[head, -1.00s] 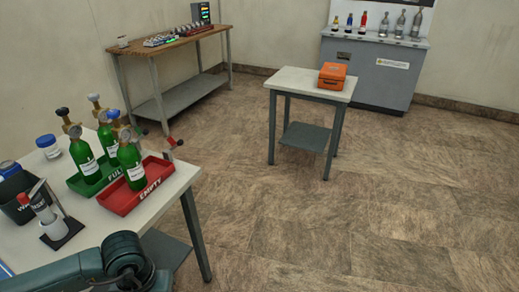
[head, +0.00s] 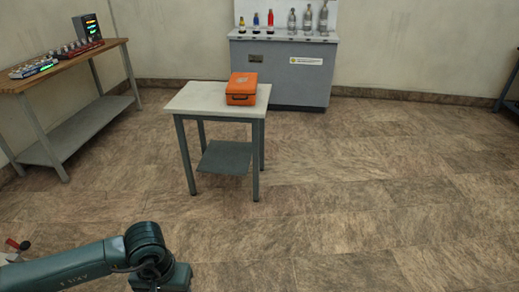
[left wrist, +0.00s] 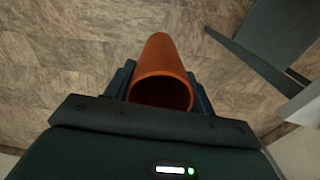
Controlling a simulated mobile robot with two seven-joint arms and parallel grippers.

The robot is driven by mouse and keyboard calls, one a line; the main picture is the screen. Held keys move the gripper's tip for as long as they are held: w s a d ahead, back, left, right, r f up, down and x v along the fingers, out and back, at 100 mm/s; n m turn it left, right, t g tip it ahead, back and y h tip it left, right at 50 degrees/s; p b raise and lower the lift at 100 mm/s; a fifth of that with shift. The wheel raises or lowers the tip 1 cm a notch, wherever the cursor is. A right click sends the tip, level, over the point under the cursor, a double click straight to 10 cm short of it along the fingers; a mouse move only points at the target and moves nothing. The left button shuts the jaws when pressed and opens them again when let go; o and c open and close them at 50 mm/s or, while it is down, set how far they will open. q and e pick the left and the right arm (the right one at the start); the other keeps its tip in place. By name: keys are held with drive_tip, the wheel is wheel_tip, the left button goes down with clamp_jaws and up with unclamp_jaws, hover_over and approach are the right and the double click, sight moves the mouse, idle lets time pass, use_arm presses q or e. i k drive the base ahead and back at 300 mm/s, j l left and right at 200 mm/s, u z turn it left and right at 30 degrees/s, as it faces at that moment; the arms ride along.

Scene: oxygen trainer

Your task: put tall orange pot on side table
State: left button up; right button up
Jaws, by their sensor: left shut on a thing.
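The tall orange pot (left wrist: 161,68) shows in the left wrist view as an orange cylinder with an open, dark end facing the camera. My left gripper (left wrist: 162,88) is shut on it, with one dark finger on each side. The tile floor lies behind the pot. The side table (head: 205,97), with a pale top, dark legs and a lower shelf, stands ahead in the head view, left of centre. In the head view my left arm shows at the lower left, but its gripper and the pot are out of frame. My right gripper is not in view.
An orange case (head: 241,88) sits on the right part of the side table's top; the left part is clear. A grey cabinet (head: 280,75) with several bottles stands behind. A wooden workbench (head: 60,68) is at the left. Open tile floor lies ahead.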

sight(203, 94)
drive_tip(key=i+j+z, duration=0.1)
drive_tip(key=i, duration=1.25)
drive_tip(key=i+j+z, duration=0.1)
drive_tip(key=i+j, duration=0.55)
drive_tip(key=i, duration=0.2)
drive_tip(key=i+j+z, duration=0.1)
drive_tip(key=i+j, duration=0.55)
drive_tip(key=i, duration=0.75)
